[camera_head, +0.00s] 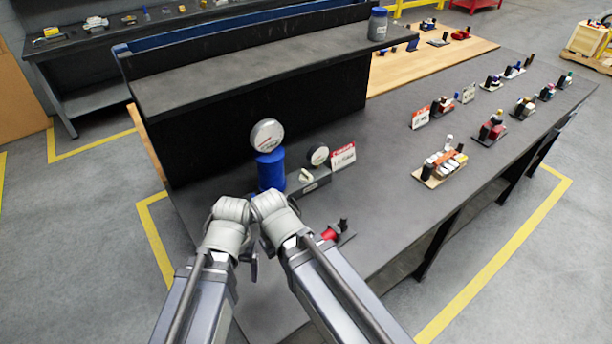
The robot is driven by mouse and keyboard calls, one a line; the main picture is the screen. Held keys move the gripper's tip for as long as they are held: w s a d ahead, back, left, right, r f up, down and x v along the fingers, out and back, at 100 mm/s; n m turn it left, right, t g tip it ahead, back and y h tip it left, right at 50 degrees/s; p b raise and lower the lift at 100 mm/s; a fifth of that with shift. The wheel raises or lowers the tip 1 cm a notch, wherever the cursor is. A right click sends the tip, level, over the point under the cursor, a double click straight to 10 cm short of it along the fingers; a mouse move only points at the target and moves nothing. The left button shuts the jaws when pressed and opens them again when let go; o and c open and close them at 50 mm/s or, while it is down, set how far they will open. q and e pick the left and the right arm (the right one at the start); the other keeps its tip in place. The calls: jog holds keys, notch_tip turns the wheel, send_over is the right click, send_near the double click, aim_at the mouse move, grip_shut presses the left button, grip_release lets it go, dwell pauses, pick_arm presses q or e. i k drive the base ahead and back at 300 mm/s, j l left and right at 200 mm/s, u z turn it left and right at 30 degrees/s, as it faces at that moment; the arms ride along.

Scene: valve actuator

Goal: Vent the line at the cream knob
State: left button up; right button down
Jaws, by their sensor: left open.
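The cream knob (306,175) sits on a low grey block (310,184) on the dark bench, just right of a blue cylinder (271,170). A small round gauge (318,155) stands behind the knob. My left gripper (251,250) shows only as dark parts between the two forearms, nearer to me than the knob. It is open and apart from the knob, with nothing seen in it. My right arm's wrist is beside the left one, and its gripper is hidden.
A larger white gauge (267,135) tops the blue cylinder. A red-and-white sign (343,156) stands right of the knob. A red part with a black post (338,232) lies near my right forearm. Several small valve assemblies (441,166) stand farther right. The bench middle is clear.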

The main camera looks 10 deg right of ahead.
aim_at(305, 176)
jog(key=l+z, duration=0.45)
jog(key=l, duration=0.2)
jog(key=l+z, duration=0.45)
jog(key=l, duration=0.25)
jog(key=i, duration=0.05)
